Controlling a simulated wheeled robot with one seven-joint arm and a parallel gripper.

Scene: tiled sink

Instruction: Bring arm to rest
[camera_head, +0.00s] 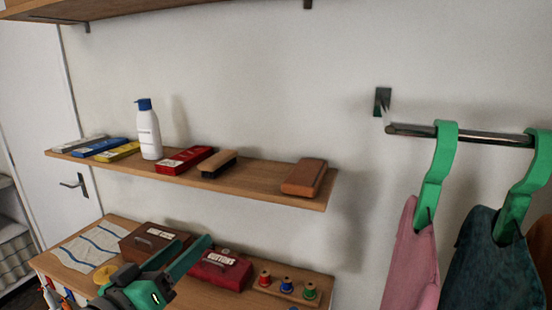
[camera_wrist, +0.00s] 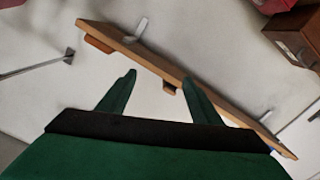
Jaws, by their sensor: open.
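My gripper (camera_head: 195,241) is green and shows at the bottom left of the head view, in front of the lower counter. Its two fingers are apart with nothing between them, and they point up and to the right. In the wrist view the two green fingers (camera_wrist: 159,78) are also spread and empty. Beyond them the wooden shelf (camera_wrist: 150,60) appears tilted, crossing the picture from upper left to lower right. The gripper hides part of the counter and of the things on it. The rest of my arm is mostly out of view.
The wall shelf (camera_head: 240,176) holds a white bottle (camera_head: 149,135), several boxes and a brown block (camera_head: 304,177). The counter (camera_head: 60,262) below holds a red box (camera_head: 221,270), a brown box (camera_head: 150,240) and spools. Garments hang from a rail (camera_head: 470,135) at right.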

